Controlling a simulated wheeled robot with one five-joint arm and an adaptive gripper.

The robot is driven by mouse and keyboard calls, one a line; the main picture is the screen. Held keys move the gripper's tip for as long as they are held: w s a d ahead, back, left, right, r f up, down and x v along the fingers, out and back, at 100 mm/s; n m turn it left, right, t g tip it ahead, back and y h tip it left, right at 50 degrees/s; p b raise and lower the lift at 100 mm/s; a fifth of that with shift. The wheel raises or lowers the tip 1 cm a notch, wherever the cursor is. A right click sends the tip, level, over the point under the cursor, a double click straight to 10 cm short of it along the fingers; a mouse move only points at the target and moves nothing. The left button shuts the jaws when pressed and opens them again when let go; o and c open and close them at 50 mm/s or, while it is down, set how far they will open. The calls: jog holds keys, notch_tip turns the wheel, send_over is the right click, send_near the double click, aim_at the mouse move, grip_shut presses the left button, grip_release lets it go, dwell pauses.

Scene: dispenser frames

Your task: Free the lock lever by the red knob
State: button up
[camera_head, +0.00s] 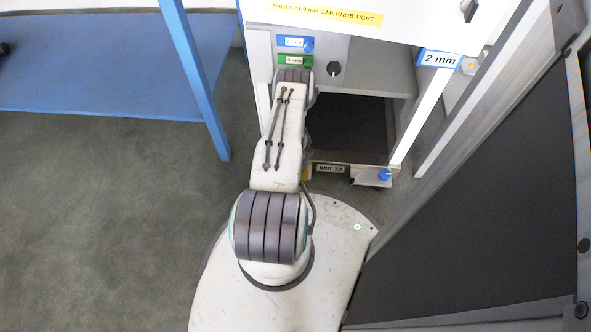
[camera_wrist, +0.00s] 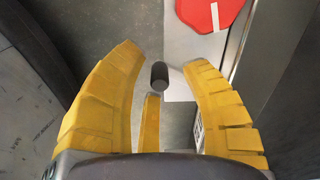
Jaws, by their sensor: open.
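A red eight-sided piece with a white bar (camera_wrist: 208,12) shows at the top right of the wrist view, cut by the frame edge. It may be the red knob; its link to a lever is not visible. My gripper (camera_wrist: 164,55) is open, its yellow fingers spread below and apart from the red piece in the picture. A short dark grey cylinder (camera_wrist: 159,76) appears between the fingers; I cannot tell whether they touch it. In the head view my arm hides most of the gripper, and no red knob or lock lever can be made out.
A blue table (camera_head: 100,75) is at left. A dark panel (camera_head: 470,200) is close at right. Floor at left is clear.

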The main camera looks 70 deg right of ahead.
notch_tip(320, 180, up, 12)
dwell(0.6)
jog(key=shift+a+f, duration=0.1)
jog(key=shift+f, duration=0.05)
dwell(0.6)
